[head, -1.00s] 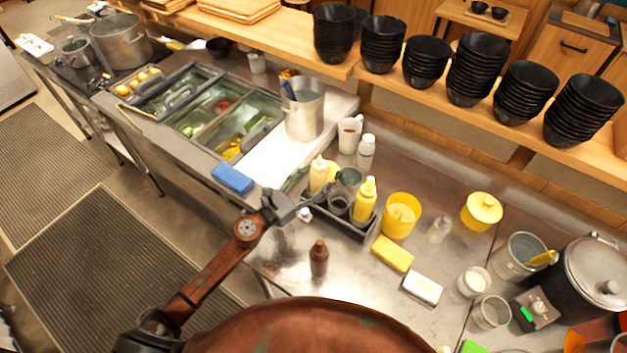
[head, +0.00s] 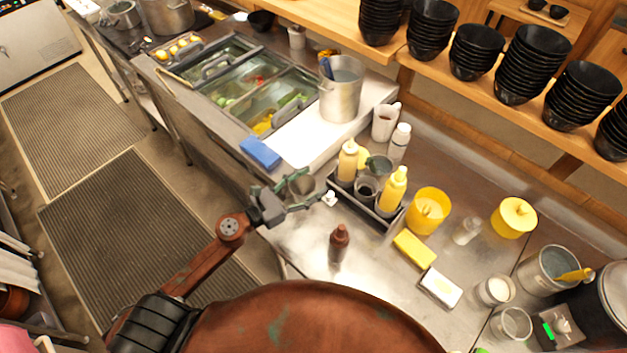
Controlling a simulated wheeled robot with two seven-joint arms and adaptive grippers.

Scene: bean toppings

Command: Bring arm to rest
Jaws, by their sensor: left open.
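My left arm reaches in from the lower left, over the front edge of the steel counter (head: 300,250). Its gripper (head: 296,190) is open, to the left of the dark condiment caddy (head: 385,216) and apart from it. A small greyish shape shows between the fingers; I cannot tell whether it is part of the gripper. The caddy holds yellow-topped squeeze bottles (head: 392,192) and dark cups (head: 366,188). A brown bottle (head: 339,245) stands upright on the counter, to the lower right of the gripper. My right gripper is out of view.
A steel pot (head: 341,90) and topping trays (head: 262,90) stand behind. Stacked black bowls (head: 478,52) line the shelf. The floor with mats (head: 130,220) at left is clear.

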